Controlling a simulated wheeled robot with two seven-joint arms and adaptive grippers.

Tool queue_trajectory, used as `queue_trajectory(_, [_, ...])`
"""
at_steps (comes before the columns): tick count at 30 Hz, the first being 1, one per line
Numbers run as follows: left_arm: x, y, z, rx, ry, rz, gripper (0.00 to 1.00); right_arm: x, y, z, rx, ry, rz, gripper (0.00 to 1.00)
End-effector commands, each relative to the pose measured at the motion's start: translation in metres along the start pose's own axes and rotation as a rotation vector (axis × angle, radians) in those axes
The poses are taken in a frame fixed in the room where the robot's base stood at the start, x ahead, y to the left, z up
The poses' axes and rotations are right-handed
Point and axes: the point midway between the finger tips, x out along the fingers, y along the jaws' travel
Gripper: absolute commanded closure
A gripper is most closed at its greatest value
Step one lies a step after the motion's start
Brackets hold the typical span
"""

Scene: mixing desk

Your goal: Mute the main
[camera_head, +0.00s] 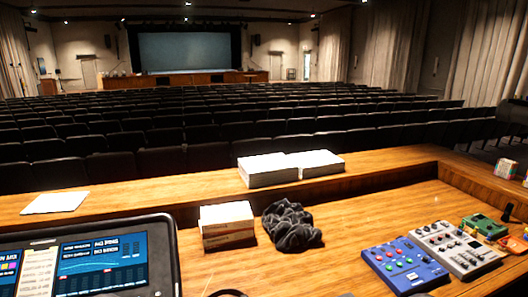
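A dark mixing console with lit blue screens (105,262) fills the lower left corner and is cut off by the frame's edges. A blue control box (405,264) with small coloured knobs or buttons sits on the wooden desk at the lower right. A light grey control box (455,247) with several knobs stands right beside it. The labels on both boxes are too small to read, so I cannot tell which control is the main mute. I cannot make out either of my grippers in this view.
Stacked books or boxes (227,224) and a crumpled dark cloth (291,226) lie mid-desk. White paper stacks (268,169) and a sheet (55,202) rest on the raised ledge (160,193). A green device (484,226) is at the right. Bare desk lies before the cloth.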

Motion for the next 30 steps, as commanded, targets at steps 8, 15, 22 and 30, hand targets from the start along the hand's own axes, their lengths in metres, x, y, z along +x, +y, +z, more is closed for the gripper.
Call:
queue_trajectory(8, [-0.0008,0.0004,0.0,0.0,0.0,0.0,0.67,-0.0009,-0.0003,-0.0003,0.0,0.001,0.0,0.53])
queue_trajectory(15, [-0.0006,0.0003,0.0001,0.0,0.0,0.0,1.0,-0.0007,-0.0003,-0.0002,0.0,0.001,0.0,0.53])
queue_trajectory(22, [-0.0005,0.0002,0.0001,0.0,0.0,0.0,1.0,-0.0006,-0.0002,-0.0001,0.0,0.0,0.0,0.53])
queue_trajectory(30, [-0.0004,0.0002,0.0001,0.0,0.0,0.0,1.0,-0.0006,-0.0002,-0.0001,0.0,0.0,0.0,0.53])
